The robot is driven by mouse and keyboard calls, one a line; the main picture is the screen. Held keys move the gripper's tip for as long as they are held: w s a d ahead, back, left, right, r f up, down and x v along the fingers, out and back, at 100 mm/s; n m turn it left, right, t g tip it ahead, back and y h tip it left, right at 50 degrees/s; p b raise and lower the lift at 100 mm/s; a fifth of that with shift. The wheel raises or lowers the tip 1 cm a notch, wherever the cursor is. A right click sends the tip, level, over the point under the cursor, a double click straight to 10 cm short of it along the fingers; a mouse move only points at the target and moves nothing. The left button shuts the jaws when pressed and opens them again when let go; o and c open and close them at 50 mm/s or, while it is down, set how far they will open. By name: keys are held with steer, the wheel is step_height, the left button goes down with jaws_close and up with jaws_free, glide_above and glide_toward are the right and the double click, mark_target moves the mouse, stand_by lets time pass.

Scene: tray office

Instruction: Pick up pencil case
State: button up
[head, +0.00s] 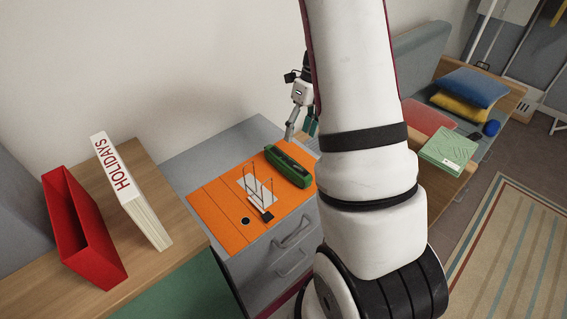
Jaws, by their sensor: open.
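The pencil case (288,164) looks like a long green box-shaped case with a darker strip along it. It lies on an orange folder or binder (213,205) on top of a grey drawer cabinet (188,155). My gripper (302,133) is above and just beyond the far right end of the case, pointing down. It is open, and nothing shows between its fingers. My white arm hides part of the gripper and the right side of the cabinet. Whether the fingers touch the case cannot be told.
At left, a red holder (84,228) and a white "HOLIDAYS" binder (130,190) stand on a wooden desk (160,168). At right is a bench with cushions (470,87) and a green book (448,149).

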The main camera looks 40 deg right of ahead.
mark_target(292, 162)
steer(key=x, duration=0.5)
steer(key=shift+f+b, duration=0.3)
steer(key=shift+f, duration=0.05)
steer(key=shift+a+b+x, duration=0.15)
steer(key=shift+b+x, duration=0.05)
steer(key=shift+x, duration=1.2)
steer(key=shift+a+b+x, duration=0.15)
steer(key=shift+b+x, duration=0.05)
steer(key=shift+x, duration=1.2)
steer(key=shift+s, duration=0.1)
steer(key=shift+c, duration=0.5)
steer(key=shift+r, duration=0.1)
steer(key=c, duration=1.3)
